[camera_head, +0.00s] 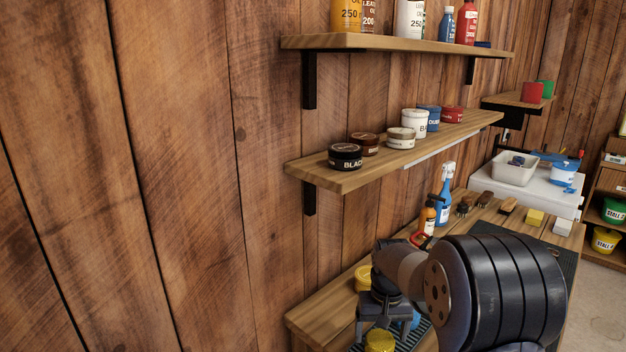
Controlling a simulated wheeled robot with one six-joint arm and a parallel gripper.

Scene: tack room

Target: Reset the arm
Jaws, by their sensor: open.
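My arm reaches in from the lower right over the wooden bench (325,308). My gripper (384,318) hangs at its end, pointing down, with its fingers apart. A yellow-lidded container (380,342) shows just below the gripper, at the picture's bottom edge. I cannot tell how far below the fingers it is. I see nothing held between the fingers. Another yellow container (363,278) stands behind the gripper, partly hidden by it. My arm hides much of the bench's near part.
A lower shelf (330,176) with several tins and an upper shelf (375,42) with bottles jut from the plank wall above the bench. A blue spray bottle (444,212), an orange bottle (427,218) and brushes stand farther back. A white tub (514,169) is beyond.

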